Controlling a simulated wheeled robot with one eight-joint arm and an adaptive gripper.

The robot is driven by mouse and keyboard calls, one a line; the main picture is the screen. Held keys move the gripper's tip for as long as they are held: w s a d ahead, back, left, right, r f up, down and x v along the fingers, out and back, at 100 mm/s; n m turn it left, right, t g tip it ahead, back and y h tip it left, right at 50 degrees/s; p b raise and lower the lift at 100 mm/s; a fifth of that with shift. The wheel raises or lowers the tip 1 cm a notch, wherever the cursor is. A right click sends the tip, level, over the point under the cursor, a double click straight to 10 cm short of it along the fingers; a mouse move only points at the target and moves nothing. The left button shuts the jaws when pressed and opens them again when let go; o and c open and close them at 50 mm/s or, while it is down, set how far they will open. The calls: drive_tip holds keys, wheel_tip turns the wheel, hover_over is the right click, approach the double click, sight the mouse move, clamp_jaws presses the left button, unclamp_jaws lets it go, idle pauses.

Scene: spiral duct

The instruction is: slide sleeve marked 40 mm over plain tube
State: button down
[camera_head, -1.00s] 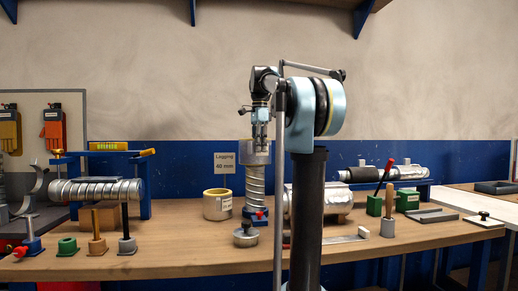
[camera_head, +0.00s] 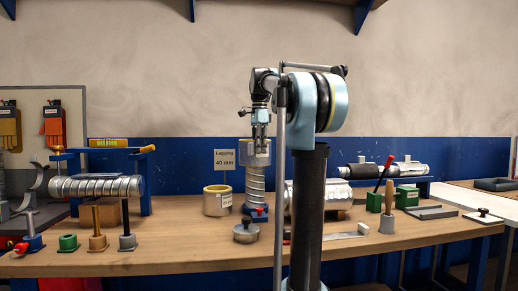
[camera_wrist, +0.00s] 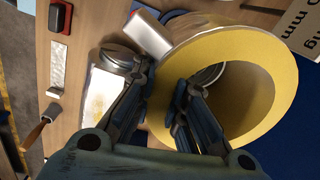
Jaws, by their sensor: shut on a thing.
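A grey sleeve with a yellow lining (camera_head: 255,158) is at the top of an upright silver spiral tube (camera_head: 255,180) in the head view. My gripper (camera_head: 260,145) comes down from above and is shut on the sleeve's wall. In the wrist view the sleeve's yellow rim (camera_wrist: 275,108) is large, with one finger of my gripper (camera_wrist: 160,95) inside the opening and the other outside. A grey curved rim (camera_wrist: 209,76) shows inside the opening. How far the sleeve surrounds the tube cannot be told. The tube's foot is in a blue holder (camera_head: 257,216).
A second yellow-lined sleeve (camera_head: 217,200) stands left of the tube, near a sign reading 40 mm (camera_head: 224,158).

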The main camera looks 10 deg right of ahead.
drive_tip(key=shift+f, duration=2.35)
drive_tip(key=c, duration=1.5)
unclamp_jaws()
drive_tip(key=shift+c, duration=0.2)
wheel_tip(320, 180, up, 12)
drive_tip(key=shift+f, duration=0.1)
